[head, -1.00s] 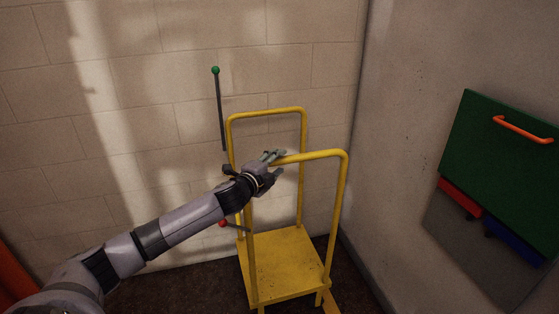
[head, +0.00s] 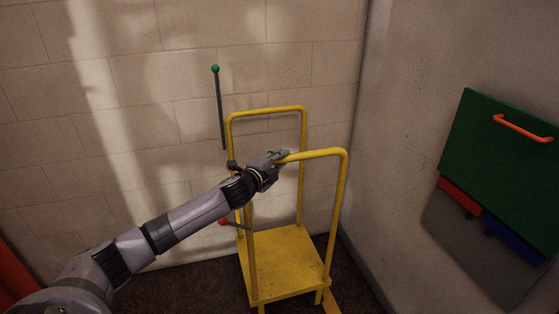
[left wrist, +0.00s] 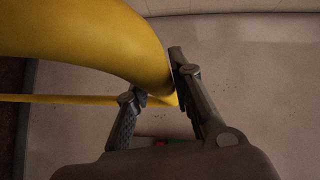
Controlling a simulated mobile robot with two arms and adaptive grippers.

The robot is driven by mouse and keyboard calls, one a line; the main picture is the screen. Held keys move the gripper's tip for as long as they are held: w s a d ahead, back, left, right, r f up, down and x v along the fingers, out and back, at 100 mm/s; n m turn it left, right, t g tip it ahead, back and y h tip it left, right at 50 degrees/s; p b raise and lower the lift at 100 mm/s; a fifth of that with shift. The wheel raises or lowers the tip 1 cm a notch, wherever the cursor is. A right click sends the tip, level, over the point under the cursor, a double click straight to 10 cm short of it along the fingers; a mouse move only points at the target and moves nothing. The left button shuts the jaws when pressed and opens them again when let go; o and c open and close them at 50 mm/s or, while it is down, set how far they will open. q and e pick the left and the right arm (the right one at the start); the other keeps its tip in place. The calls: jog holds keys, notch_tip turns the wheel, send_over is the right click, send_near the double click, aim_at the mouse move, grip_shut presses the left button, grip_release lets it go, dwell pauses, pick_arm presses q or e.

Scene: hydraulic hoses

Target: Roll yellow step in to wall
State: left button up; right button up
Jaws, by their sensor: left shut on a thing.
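The yellow step (head: 285,262) stands upright on the dark floor, with a flat platform and two tall yellow handrails, close to the block wall (head: 130,120). My left gripper (head: 281,157) is shut on the top bar of the nearer handrail (head: 325,153), near its left bend. In the left wrist view the yellow rail (left wrist: 100,35) fills the upper left and runs between the fingers of the left gripper (left wrist: 155,80). My forearm hides part of the step's left side. My right gripper is not in view.
A lever with a green knob (head: 215,69) and one with a red knob (head: 223,222) are at the wall, left of the step. A grey side wall (head: 410,130) on the right carries a green panel (head: 500,160) with an orange handle (head: 522,129). An orange object (head: 15,275) is at lower left.

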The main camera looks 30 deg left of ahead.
pick_arm(q)
grip_shut()
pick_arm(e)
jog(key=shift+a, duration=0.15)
pick_arm(q)
jog(key=shift+f, duration=0.1)
jog(key=shift+d, duration=0.1)
